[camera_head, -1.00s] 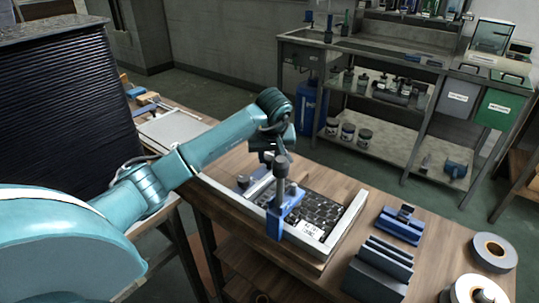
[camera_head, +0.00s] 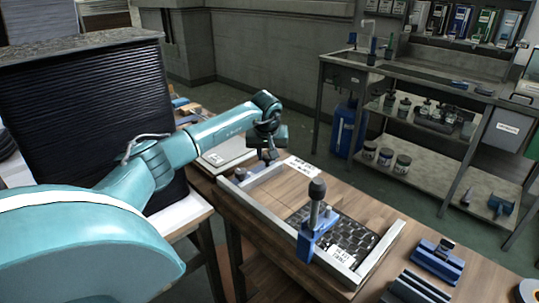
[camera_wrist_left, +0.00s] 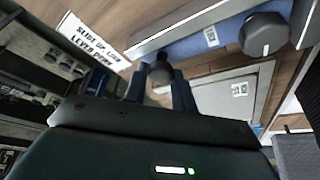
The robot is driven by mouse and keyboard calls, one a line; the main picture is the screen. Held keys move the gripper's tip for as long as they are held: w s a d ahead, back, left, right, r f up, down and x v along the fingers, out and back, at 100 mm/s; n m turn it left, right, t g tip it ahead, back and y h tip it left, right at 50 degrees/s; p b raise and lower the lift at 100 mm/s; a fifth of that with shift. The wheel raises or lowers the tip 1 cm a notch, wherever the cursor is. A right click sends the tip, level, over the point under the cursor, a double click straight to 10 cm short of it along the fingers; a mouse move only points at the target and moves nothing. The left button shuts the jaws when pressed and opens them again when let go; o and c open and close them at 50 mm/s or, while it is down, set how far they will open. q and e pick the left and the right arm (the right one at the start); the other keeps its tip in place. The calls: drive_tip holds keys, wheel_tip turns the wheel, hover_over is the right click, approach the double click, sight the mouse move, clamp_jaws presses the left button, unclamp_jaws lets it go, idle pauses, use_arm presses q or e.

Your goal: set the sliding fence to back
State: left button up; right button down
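The metal-framed tray (camera_head: 375,262) lies on the wooden bench. In the head view, my left gripper (camera_head: 268,153) is low over its back-left part. A pale bar that looks like the sliding fence (camera_head: 258,180) runs beside the gripper. In the left wrist view, my left gripper (camera_wrist_left: 160,78) has its fingers against both sides of a small dark round knob (camera_wrist_left: 160,70), and they appear closed on it. A blue-faced rail (camera_wrist_left: 205,38) with a larger dark knob (camera_wrist_left: 264,34) is beside them. The knob's lower part is hidden. My right gripper is not in view.
A blue clamp (camera_head: 306,243) with a tall dark-topped lever stands at the tray's front edge. Black patterned pieces (camera_head: 345,236) fill the tray's right part; bare wood shows left of them. A white label (camera_head: 301,167) lies behind. Blue fixtures (camera_head: 437,262) stand right.

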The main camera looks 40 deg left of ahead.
sight(266, 172)
use_arm(q)
drive_tip(key=o, duration=0.5)
drive_tip(key=shift+a, duration=0.25)
drive_tip(key=shift+c, duration=0.2)
drive_tip(key=shift+r, duration=0.1)
drive_tip(key=v, duration=1.3)
drive_tip(key=shift+p, duration=0.35)
drive_tip(key=shift+d, duration=0.1)
